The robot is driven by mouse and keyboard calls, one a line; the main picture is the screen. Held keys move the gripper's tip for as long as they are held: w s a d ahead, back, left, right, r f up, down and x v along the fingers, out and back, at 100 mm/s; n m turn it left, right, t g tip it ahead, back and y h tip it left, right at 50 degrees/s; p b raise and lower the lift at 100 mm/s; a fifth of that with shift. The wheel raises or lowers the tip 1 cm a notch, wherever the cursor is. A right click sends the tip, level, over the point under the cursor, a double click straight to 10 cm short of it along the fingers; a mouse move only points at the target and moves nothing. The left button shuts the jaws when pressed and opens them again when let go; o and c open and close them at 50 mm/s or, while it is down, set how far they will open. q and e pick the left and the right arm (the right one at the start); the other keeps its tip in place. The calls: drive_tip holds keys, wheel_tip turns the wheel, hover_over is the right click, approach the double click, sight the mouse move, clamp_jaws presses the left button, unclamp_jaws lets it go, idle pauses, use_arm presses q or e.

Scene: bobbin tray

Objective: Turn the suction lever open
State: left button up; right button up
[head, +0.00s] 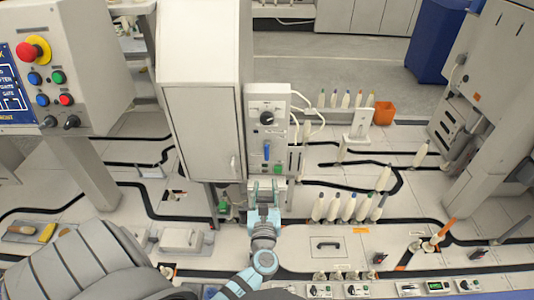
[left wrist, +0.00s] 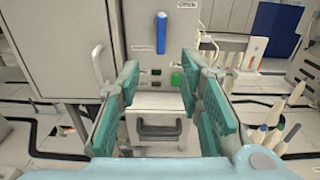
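The suction lever appears to be the blue upright handle (head: 266,150) on the front of the pale control panel (head: 267,104). The blue lever also shows in the left wrist view (left wrist: 161,32), hanging vertically below a small label that seems to read "OPEN" (left wrist: 187,4). My left gripper (head: 264,185) has teal fingers and is just below the lever, in front of the panel. In the left wrist view my left gripper (left wrist: 161,68) is open and empty, its fingers spread either side and below the lever, not touching it. My right gripper is not in view.
A tall pale cabinet (head: 203,90) stands left of the panel. A drawer box with a dark handle (left wrist: 158,131) sits beneath the lever. A black knob (head: 267,118) is above it. Several bobbins (head: 348,207) stand at right, and white cables (head: 313,125) loop beside the panel.

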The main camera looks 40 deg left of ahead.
sight(267, 153)
use_arm(q)
drive_tip(key=b+x, duration=0.2)
drive_tip(key=x, duration=1.1)
drive_tip(key=shift+w+a+r, duration=0.1)
drive_tip(key=shift+w+r, duration=0.1)
drive_tip(key=shift+w, duration=0.05)
drive_tip(key=shift+w+a+r, duration=0.15)
drive_tip(key=shift+w+a, duration=0.15)
drive_tip(key=shift+w, duration=0.1)
drive_tip(key=shift+c, duration=0.5)
clamp_jaws()
